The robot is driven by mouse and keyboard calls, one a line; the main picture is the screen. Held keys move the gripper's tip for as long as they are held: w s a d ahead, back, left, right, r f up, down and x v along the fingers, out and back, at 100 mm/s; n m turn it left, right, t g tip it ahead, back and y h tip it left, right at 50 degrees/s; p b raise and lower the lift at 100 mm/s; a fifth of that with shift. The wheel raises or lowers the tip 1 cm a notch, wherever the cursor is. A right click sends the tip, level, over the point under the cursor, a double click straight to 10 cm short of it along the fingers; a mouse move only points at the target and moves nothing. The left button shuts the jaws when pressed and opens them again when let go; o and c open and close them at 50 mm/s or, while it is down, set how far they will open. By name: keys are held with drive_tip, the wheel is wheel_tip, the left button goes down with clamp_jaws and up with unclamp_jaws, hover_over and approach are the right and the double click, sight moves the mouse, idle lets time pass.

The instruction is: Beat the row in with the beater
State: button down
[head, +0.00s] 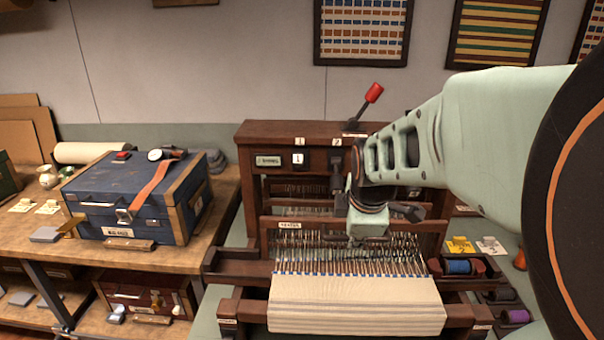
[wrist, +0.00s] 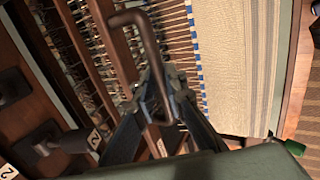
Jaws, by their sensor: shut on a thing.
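The loom's beater (head: 289,226) is a dark wooden bar with a small label, standing behind the woven cloth (head: 356,306). A dashed blue row (head: 300,273) runs along the cloth's far edge; it also shows in the wrist view (wrist: 197,62). Metal reed wires lie between beater bar and row. My gripper (head: 368,226) is over the middle of the loom. In the wrist view my gripper (wrist: 158,95) is shut on a dark bent rod handle (wrist: 146,38), which passes between its fingers. The handle's joint to the beater is hidden.
A shuttle with blue yarn (head: 458,267) sits in the right tray. A red-knobbed lever (head: 373,92) rises from the loom top. Dark knobs with number tags (wrist: 62,140) are close to my gripper. A blue case (head: 135,195) stands on the left bench.

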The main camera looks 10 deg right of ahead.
drive_tip(key=shift+s+a+r, duration=0.3)
drive_tip(key=shift+s+r, duration=0.05)
drive_tip(key=shift+s, duration=0.25)
drive_tip(key=w+d, duration=0.2)
drive_tip(key=w, duration=0.5)
drive_tip(key=shift+w+d+r+p, duration=0.15)
drive_tip(key=shift+w+r+p, duration=0.25)
drive_tip(key=shift+r, duration=0.05)
drive_tip(key=c, duration=1.6)
unclamp_jaws()
drive_tip(key=shift+w+d+f, duration=0.1)
drive_tip(key=shift+w+f, duration=0.1)
drive_tip(key=shift+f, duration=0.1)
drive_tip(key=shift+s, duration=0.15)
